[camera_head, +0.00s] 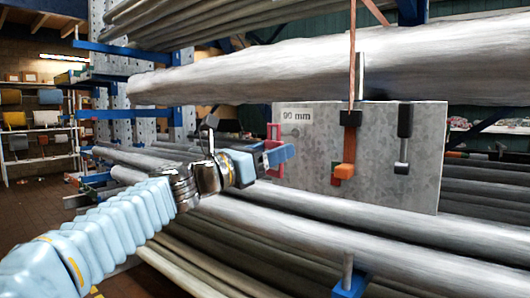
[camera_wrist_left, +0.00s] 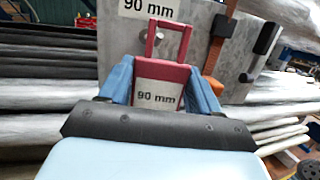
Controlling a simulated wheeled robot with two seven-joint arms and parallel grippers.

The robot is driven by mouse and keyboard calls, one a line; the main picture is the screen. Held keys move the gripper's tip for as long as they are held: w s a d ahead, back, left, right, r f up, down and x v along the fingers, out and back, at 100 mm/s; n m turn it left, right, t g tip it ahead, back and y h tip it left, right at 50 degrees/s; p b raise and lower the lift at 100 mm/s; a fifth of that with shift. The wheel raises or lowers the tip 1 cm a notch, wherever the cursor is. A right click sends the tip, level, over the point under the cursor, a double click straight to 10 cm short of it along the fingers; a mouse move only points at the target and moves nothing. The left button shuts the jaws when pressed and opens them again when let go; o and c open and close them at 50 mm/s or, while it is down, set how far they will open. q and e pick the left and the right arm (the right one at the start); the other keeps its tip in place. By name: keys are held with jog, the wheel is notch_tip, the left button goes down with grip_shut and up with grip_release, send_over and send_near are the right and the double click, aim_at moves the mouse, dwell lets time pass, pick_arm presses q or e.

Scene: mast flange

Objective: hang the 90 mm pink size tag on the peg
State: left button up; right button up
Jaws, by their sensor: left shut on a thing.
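The pink size tag (camera_wrist_left: 160,72) is marked "90 mm" on a white face and has an open pink loop at its top. My left gripper (camera_wrist_left: 160,90) is shut on the tag's lower body, one blue finger on each side. In the head view the gripper (camera_head: 268,163) holds the tag (camera_head: 274,139) upright at the plate's left edge. A grey round peg (camera_wrist_left: 179,40) shows through and beside the loop in the wrist view. I cannot tell whether it passes through the loop. The peg is not clear in the head view. My right gripper is not in view.
The grey plate (camera_head: 310,165) carries a "90 mm" label (camera_head: 297,115). An orange strap (camera_head: 351,60) hangs in front of it, with an orange block (camera_head: 344,170) at its lower part. A black-ended handle (camera_head: 404,122) is further right. Long metal poles (camera_head: 320,70) lie above and below.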

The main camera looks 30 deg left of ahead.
pick_arm(q)
jog(key=shift+w+d+f, duration=0.1)
jog(key=shift+w+f, duration=0.1)
jog(key=shift+w, duration=0.7)
jog(key=shift+w+f, duration=0.25)
jog(key=shift+w, duration=0.6)
jog(key=shift+w+d+f, duration=0.1)
jog(key=shift+w+f, duration=0.1)
jog(key=shift+w, duration=0.7)
jog(key=o, duration=1.2)
jog(key=shift+s, duration=0.1)
jog(key=b+v, duration=0.3)
jog(key=v, duration=1)
jog(key=shift+s+a+f, duration=0.1)
jog(key=shift+s+f, duration=0.05)
jog(key=shift+s, duration=0.1)
jog(key=shift+f, duration=0.1)
